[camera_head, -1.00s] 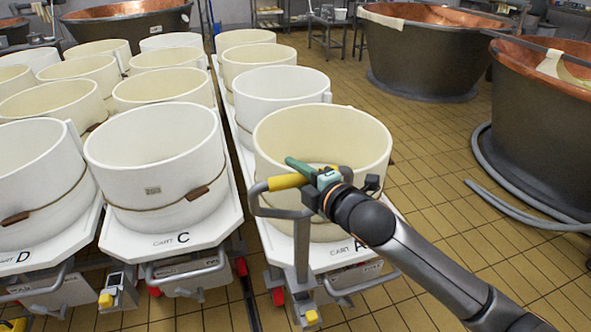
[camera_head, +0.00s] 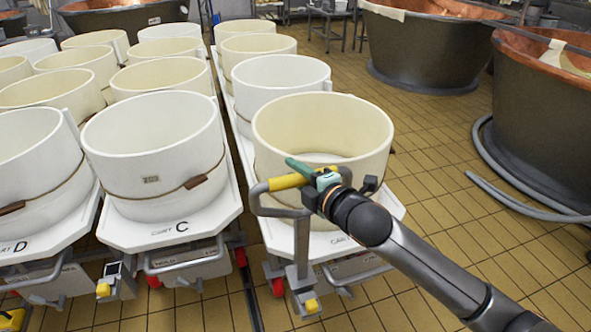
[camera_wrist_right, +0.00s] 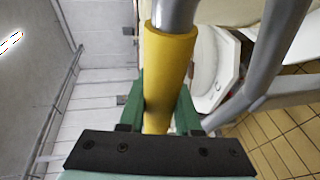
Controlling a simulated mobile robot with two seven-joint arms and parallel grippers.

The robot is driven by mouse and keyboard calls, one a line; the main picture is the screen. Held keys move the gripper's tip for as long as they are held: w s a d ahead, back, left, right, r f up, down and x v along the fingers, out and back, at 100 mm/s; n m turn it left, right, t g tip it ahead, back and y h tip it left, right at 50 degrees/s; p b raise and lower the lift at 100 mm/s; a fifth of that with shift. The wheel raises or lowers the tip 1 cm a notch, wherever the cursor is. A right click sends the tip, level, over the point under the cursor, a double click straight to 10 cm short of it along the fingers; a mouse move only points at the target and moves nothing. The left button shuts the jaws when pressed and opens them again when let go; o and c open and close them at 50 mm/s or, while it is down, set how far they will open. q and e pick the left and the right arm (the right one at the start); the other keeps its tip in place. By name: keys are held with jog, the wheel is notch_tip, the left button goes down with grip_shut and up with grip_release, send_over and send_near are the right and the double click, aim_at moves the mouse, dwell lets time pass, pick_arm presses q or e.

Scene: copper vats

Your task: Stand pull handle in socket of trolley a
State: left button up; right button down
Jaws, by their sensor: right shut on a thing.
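The pull handle (camera_head: 302,234) is a grey bent tube with a yellow grip (camera_head: 285,182) and a post pointing down, roughly upright. My right gripper (camera_head: 318,176) is shut on the yellow grip, which also shows between the green fingers in the right wrist view (camera_wrist_right: 166,80). Trolley A (camera_head: 277,236) is a white cart bearing a cream tub (camera_head: 322,125). The post's lower end meets the socket bracket (camera_head: 304,287) at the trolley's front, above a yellow pedal (camera_head: 311,306). I cannot tell how deep it sits. My left gripper is out of view.
Trolley C (camera_head: 180,229) and trolley D (camera_head: 30,245) stand to the left with tubs, and more tubbed carts fill the rows behind. Copper vats (camera_head: 428,48) stand at the right and back. A grey hose (camera_head: 520,208) lies on the tiles. The floor right of trolley A is mostly clear.

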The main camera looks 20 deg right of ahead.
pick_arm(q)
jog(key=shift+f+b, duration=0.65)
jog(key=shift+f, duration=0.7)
pick_arm(e)
jog(key=shift+f, duration=1.2)
jog(key=c, duration=0.6)
grip_release()
jog(key=shift+o, duration=0.4)
jog(key=shift+f, duration=0.45)
jog(key=shift+r, duration=0.1)
jog(key=shift+s+r, duration=0.15)
jog(key=shift+s, duration=0.1)
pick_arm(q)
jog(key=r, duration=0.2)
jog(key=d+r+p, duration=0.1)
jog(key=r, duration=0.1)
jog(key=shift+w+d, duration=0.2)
pick_arm(e)
jog(key=v, duration=1.2)
jog(key=shift+r, duration=0.25)
